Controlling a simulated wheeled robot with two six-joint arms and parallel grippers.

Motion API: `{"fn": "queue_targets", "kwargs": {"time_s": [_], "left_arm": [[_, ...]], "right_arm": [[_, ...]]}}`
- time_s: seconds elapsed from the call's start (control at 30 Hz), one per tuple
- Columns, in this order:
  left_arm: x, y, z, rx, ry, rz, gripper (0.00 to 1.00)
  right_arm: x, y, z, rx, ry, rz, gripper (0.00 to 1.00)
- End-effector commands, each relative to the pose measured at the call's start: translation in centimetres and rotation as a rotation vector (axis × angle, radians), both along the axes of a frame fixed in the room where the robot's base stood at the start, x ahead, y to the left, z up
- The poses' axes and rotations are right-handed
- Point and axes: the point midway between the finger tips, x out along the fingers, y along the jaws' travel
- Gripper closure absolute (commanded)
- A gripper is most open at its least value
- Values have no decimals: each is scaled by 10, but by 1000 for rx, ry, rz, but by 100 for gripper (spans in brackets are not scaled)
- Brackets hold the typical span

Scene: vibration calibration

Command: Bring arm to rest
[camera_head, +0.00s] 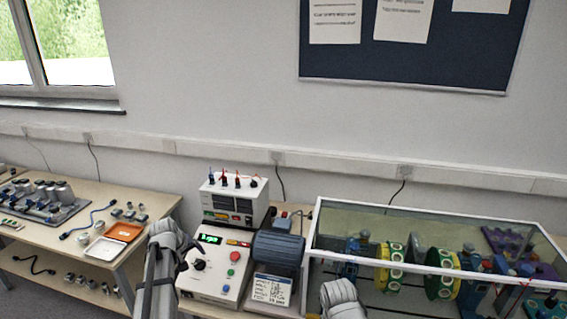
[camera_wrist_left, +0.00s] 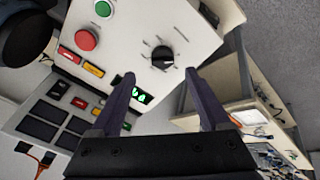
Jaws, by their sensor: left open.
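My left arm comes up from the bottom of the head view, and my left gripper (camera_head: 187,255) is small and dark there, beside the left edge of the control box (camera_head: 215,285). In the left wrist view the two dark fingers (camera_wrist_left: 160,78) are spread with nothing between them. The box's black rotary knob (camera_wrist_left: 162,57) lies beyond the fingertips; I cannot tell the exact gap. The green display (camera_wrist_left: 140,95) is partly covered by a finger. A grey link of my right arm shows at the bottom of the head view, but its gripper does not.
A meter unit (camera_head: 235,199) with red and blue plugs stands behind the box. A motor (camera_head: 278,252) and a glass-walled rig (camera_head: 440,235) with yellow-green discs are to the right. A left table holds an orange tray (camera_head: 124,231) and small parts. A gap separates the tables.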

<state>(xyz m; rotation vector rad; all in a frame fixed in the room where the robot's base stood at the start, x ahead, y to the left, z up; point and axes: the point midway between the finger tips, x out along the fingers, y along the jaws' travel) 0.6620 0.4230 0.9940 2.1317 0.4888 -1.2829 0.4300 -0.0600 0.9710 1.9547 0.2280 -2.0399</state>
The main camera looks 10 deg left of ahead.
Motion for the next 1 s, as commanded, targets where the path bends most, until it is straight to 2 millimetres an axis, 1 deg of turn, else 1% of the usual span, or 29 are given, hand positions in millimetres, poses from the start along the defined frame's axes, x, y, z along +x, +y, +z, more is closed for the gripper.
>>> {"fn": "queue_targets", "kwargs": {"time_s": [0.07,0.13,0.17,0.2,0.23,0.27,0.3,0.37,0.4,0.47,0.5,0.6,0.7,0.73,0.83,0.9,1.0], "left_arm": [[-4,-29,-2,6,24,-53,20],[-13,-68,-6,21,63,-129,20],[-18,-88,-8,28,84,-170,20],[-27,-115,-10,40,114,-229,20],[-34,-137,-12,52,137,-276,20],[-43,-158,-14,63,162,-325,20],[-56,-183,-16,80,194,-387,20],[-76,-219,-19,108,242,-480,20],[-91,-242,-21,128,273,-541,20],[-115,-271,-23,158,319,-630,20],[-131,-288,-24,179,348,-685,20],[-168,-322,-25,230,412,-808,20],[-198,-343,-25,274,461,-901,20],[-205,-347,-25,286,473,-923,20],[-223,-358,-24,314,503,-976,20],[-229,-361,-24,326,514,-997,20],[-233,-363,-24,333,523,-1010,20]], "right_arm": [[0,0,0,0,0,0,50],[0,0,0,0,0,0,50],[0,0,0,0,0,0,50],[0,0,0,0,0,0,50],[0,0,0,0,0,0,50],[0,0,0,0,0,0,50],[0,0,0,0,0,0,50],[0,0,0,0,0,0,50],[0,0,0,0,0,0,50],[0,0,0,0,0,0,50],[0,0,0,0,0,0,50],[0,0,0,0,0,0,50],[0,0,0,0,0,0,50],[0,0,0,0,0,0,50],[0,0,0,0,0,0,50],[0,0,0,0,0,0,50],[0,0,0,0,0,0,50]]}}
